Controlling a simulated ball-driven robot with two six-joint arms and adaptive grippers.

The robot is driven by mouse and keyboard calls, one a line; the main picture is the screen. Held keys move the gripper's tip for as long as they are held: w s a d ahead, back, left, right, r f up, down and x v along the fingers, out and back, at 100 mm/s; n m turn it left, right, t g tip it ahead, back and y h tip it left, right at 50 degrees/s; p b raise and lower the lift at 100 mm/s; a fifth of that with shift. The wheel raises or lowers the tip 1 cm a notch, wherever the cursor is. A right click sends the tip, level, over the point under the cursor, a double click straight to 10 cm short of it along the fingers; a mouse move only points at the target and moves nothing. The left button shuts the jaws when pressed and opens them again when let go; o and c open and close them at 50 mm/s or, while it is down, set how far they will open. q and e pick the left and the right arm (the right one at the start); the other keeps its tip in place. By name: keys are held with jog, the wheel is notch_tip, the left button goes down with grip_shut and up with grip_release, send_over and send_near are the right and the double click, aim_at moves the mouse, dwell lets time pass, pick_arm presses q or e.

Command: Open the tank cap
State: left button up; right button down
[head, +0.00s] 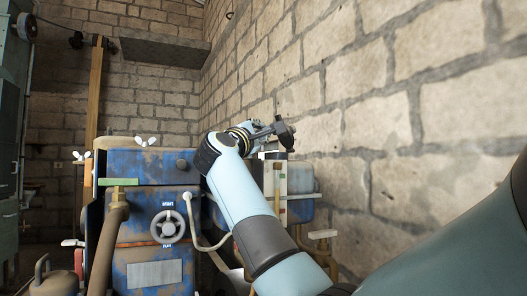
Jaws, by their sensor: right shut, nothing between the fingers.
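My right gripper (284,134) is at the end of the pale blue arm that comes in from the lower right. It is shut and empty, seen side-on just above the tank area and close to the brick wall. Below it stands a blue and whitish tank (302,180), partly hidden by my arm, with an upright pale gauge strip (282,180) at its left. I cannot make out the tank cap for sure; the gripper and wrist cover the top of the tank. My left gripper is not in view.
Left of my arm is a worn blue engine housing (140,166) with a round start dial (167,227), white wing nuts and a brown pipe (112,235). A pale hose (190,215) runs beside the dial. The brick wall (355,80) is close on the right. A wooden post (94,90) stands behind.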

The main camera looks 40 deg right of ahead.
notch_tip(320, 180, down, 3)
jog(key=a+y, duration=0.1)
jog(key=a, duration=0.2)
jog(key=shift+n+t, duration=0.3)
jog(key=shift+t, duration=0.2)
jog(key=x, duration=0.3)
jog(key=p+x, duration=0.1)
jog(key=x, duration=0.3)
jog(key=f+p+x, duration=0.1)
jog(key=x, duration=0.2)
jog(key=shift+w+d, duration=0.2)
jog(key=shift+w, duration=0.15)
jog(key=d, duration=0.1)
jog(key=s+d+r+p, duration=0.1)
jog(key=shift+d, duration=0.4)
jog(key=shift+s+d+r, duration=0.1)
jog(key=shift+d, duration=0.1)
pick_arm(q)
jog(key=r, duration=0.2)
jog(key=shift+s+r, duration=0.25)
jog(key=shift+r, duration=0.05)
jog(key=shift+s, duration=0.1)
pick_arm(e)
jog(key=shift+d, duration=0.1)
